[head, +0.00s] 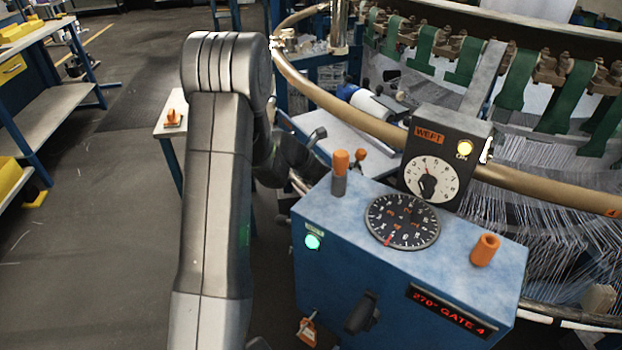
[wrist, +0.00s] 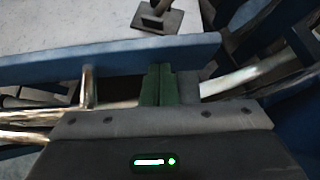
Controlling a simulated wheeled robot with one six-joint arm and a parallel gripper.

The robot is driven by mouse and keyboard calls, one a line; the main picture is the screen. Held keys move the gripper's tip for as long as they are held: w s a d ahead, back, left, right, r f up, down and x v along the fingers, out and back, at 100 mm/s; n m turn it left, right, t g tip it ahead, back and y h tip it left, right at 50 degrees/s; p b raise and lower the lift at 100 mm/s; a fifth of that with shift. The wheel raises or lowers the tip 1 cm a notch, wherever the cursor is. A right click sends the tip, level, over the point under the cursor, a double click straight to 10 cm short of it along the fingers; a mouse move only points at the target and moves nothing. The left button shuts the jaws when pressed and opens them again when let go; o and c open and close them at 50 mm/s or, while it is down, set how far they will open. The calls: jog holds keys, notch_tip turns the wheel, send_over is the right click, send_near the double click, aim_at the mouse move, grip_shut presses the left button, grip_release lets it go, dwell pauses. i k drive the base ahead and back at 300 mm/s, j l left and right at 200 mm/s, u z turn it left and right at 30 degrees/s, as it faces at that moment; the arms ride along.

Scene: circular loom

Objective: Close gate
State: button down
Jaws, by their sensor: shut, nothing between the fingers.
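No part can be singled out with certainty as the gate. A red display (head: 447,311) on the blue control box (head: 345,250) reads "270° GATE 4". A brass-coloured ring rail (head: 340,108) curves around the loom, with an orange "4" mark at far right. In the wrist view my gripper (wrist: 158,72) is shut and empty, its green fingers close together in front of a blue beam (wrist: 60,66). Whether they touch the beam I cannot tell. In the head view my arm reaches behind the box's left side, and the fingers cannot be made out.
The box carries a dial (head: 402,221), orange knobs, a black handle (head: 362,313) and a lit green lamp (head: 313,241). A small table (head: 345,150) lies beyond. Open floor (head: 110,200) is at left.

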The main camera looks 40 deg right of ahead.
aim_at(380, 161)
jog(key=i+z, duration=0.1)
jog(key=z, duration=0.35)
jog(key=i+z, duration=0.15)
jog(key=z, duration=0.25)
